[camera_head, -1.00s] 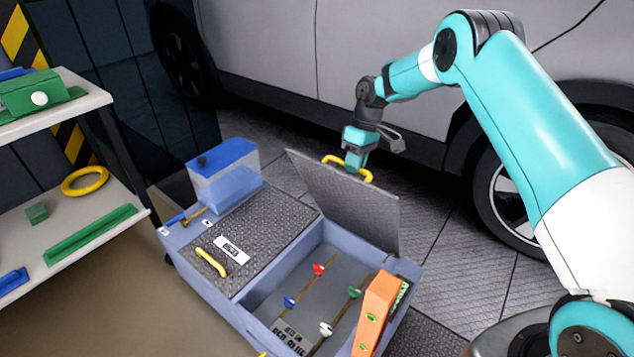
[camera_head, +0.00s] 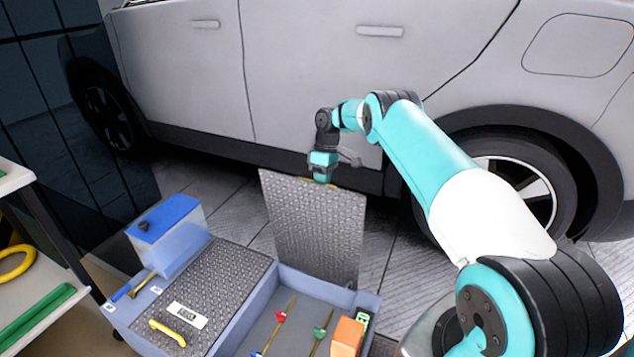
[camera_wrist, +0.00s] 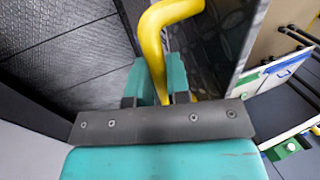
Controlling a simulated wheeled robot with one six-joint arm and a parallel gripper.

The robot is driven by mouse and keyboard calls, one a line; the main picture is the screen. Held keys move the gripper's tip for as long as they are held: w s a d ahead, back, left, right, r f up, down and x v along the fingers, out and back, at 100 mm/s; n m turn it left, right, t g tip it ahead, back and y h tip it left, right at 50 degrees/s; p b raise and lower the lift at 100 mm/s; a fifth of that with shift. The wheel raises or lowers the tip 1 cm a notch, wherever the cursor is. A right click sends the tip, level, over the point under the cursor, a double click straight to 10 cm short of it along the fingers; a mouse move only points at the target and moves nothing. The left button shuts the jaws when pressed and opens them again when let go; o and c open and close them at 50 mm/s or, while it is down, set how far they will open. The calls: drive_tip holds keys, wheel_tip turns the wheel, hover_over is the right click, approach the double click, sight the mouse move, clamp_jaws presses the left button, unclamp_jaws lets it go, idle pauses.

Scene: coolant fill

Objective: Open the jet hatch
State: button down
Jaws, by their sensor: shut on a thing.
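A grey tread-plate hatch (camera_head: 315,228) stands raised, close to upright, at the back of the blue-grey box's open right compartment (camera_head: 262,318). My gripper (camera_head: 322,178) is at its top edge, on the far side. In the wrist view my gripper (camera_wrist: 155,78) is shut on the hatch's yellow handle (camera_wrist: 165,25). The raised hatch (camera_wrist: 213,40) is beside the fingers there. A second tread-plate hatch (camera_head: 215,280) on the left lies closed, with a white label and its own yellow handle (camera_head: 167,333). I cannot read the label.
Inside the open compartment are rods with red (camera_head: 281,316) and green (camera_head: 320,332) knobs. An orange block (camera_head: 347,337) is at its right. A blue-topped clear tank (camera_head: 168,232) stands at the box's back left. A car (camera_head: 300,80) is close behind my arm.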

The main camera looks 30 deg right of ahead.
drive_tip(key=shift+s+f, duration=0.25)
drive_tip(key=shift+f, duration=0.25)
drive_tip(key=c, duration=1.1)
unclamp_jaws()
drive_tip(key=shift+w, duration=0.1)
drive_tip(key=shift+r, duration=0.1)
drive_tip(key=shift+w+r, duration=0.1)
drive_tip(key=shift+r, duration=0.05)
drive_tip(key=shift+r, duration=0.3)
wheel_tip(320, 180, up, 19)
drive_tip(key=p, duration=1.6)
